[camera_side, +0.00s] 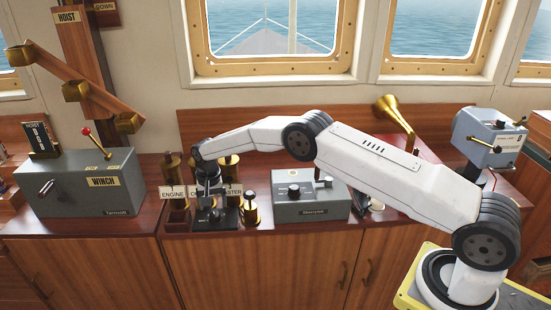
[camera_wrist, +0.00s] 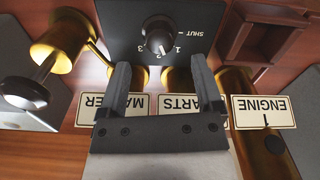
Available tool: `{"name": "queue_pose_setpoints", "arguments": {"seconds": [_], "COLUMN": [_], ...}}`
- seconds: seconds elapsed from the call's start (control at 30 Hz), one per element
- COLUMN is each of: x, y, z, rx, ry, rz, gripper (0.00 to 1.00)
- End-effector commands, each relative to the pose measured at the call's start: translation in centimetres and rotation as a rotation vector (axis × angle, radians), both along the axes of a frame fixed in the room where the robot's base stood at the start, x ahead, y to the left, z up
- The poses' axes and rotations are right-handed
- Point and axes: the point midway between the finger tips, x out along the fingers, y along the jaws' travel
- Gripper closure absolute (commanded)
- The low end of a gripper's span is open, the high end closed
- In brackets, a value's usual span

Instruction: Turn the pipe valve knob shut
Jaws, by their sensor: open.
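The valve knob (camera_wrist: 158,38) is a dark round dial on a black panel (camera_wrist: 120,22) in the wrist view. The panel is marked 1, 2, 3 and SHUT. The knob's light pointer mark seems to face the numbered side, away from SHUT; the exact mark is unclear. My gripper (camera_wrist: 162,72) is open and empty, its two dark fingers apart, with the knob ahead of the gap between the tips. In the side view my gripper (camera_side: 209,188) points down above the black panel (camera_side: 228,219) on the counter, and it hides the knob there.
Brass cylinders with label cards, including the ENGINE card (camera_wrist: 263,111), stand close around the panel. A grey box with a dial (camera_side: 310,207) is to the right. The grey WINCH box (camera_side: 85,185) with levers is to the left.

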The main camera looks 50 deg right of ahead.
Motion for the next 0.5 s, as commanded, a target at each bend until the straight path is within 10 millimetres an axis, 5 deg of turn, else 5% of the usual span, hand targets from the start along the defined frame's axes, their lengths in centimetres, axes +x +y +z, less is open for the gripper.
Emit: {"name": "queue_pose_setpoints", "arguments": {"seconds": [0.5], "x": [0.0], "y": [0.0], "z": [-4.5], "rx": [0.001], "ry": [-0.001], "rz": [0.000], "gripper": [0.16]}}
